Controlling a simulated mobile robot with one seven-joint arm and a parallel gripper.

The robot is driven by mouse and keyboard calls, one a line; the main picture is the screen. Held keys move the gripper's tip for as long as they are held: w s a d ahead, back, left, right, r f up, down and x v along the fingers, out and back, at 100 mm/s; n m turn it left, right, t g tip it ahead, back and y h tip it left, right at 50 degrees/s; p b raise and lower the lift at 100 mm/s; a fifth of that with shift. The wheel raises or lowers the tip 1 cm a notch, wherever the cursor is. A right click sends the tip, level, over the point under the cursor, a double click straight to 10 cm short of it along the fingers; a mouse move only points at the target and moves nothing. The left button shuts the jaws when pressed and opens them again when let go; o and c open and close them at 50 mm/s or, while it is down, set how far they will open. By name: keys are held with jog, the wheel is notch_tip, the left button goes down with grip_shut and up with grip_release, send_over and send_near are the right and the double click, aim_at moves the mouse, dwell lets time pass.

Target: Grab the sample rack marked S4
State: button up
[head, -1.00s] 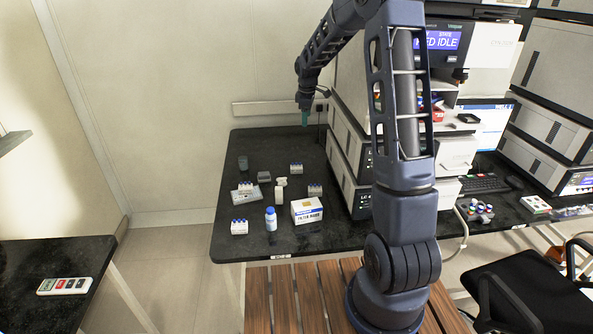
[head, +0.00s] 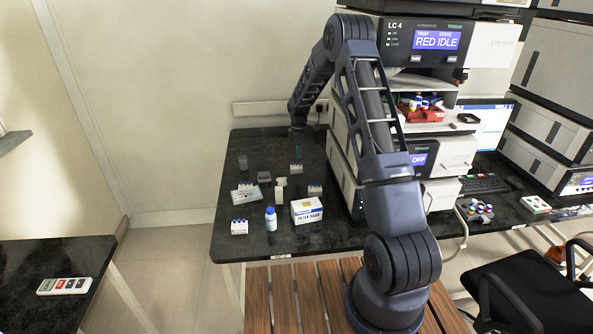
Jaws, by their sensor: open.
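Several small white sample racks with dark blue tops are on the black bench. One is at the back (head: 296,168), one at the right (head: 315,190), one at the left (head: 245,187) on a flat pale tray, and one at the front left (head: 240,227). Their marks are too small to read, so I cannot tell which is S4. My gripper (head: 298,152), with teal fingertips, points down just behind and above the back rack. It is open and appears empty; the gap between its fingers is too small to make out.
A blue-capped bottle (head: 271,219), a filter box (head: 307,211), a white bottle (head: 280,194), a grey block (head: 264,177) and a dark cup (head: 242,162) stand among the racks. The instrument stack (head: 352,165) borders the right. The bench's left back corner is clear.

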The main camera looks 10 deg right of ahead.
aim_at(299, 166)
notch_tip(299, 166, down, 9)
jog(key=shift+s+f, duration=0.1)
jog(key=shift+f, duration=0.1)
dwell(0.4)
jog(key=shift+c, duration=0.2)
jog(key=c, duration=1.1)
